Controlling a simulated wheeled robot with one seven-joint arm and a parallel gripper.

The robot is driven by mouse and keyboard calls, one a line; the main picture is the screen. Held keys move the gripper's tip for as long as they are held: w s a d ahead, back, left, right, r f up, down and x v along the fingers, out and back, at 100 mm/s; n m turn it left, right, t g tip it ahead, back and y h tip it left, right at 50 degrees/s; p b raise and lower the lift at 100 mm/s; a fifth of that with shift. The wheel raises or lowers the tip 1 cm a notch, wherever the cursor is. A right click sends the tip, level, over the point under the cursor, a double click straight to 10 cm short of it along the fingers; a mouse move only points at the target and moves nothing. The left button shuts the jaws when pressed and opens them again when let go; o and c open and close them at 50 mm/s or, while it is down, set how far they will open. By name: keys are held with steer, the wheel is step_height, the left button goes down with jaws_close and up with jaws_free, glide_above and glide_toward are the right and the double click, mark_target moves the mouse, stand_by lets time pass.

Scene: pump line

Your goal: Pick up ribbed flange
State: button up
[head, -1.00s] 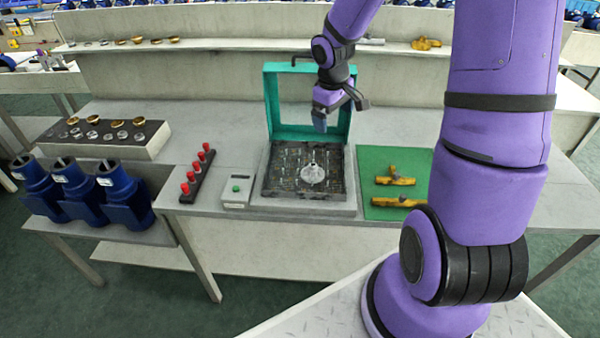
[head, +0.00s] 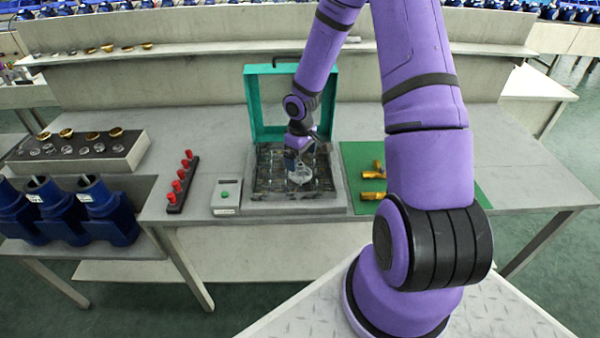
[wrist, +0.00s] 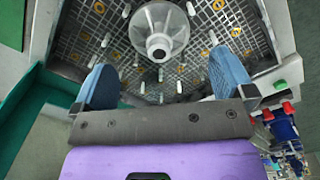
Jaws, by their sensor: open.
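The ribbed flange (wrist: 159,30) is a grey metal disc with ribs and a raised hub with a dark bore. It lies on the dark grid bed of the open teal-lidded box (head: 249,105). In the head view the flange (head: 300,177) shows just below my gripper (head: 301,160), partly covered by it. In the wrist view my gripper (wrist: 166,84) has its two blue fingers spread wide and nothing between them. The flange is beyond the fingertips, roughly centred between them and apart from them.
White pegs stand on the grid (wrist: 215,38) around the flange. The teal lid stands up behind. A grey box with a green button (head: 226,196) and a rack of red knobs (head: 181,182) are left. A green mat (head: 355,163) with brass fittings (head: 373,186) is right.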

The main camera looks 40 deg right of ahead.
mark_target(300, 164)
steer(key=shift+f, duration=2.7)
steer(key=c, duration=0.9)
steer(key=shift+w+r, duration=0.1)
steer(key=shift+r, duration=0.05)
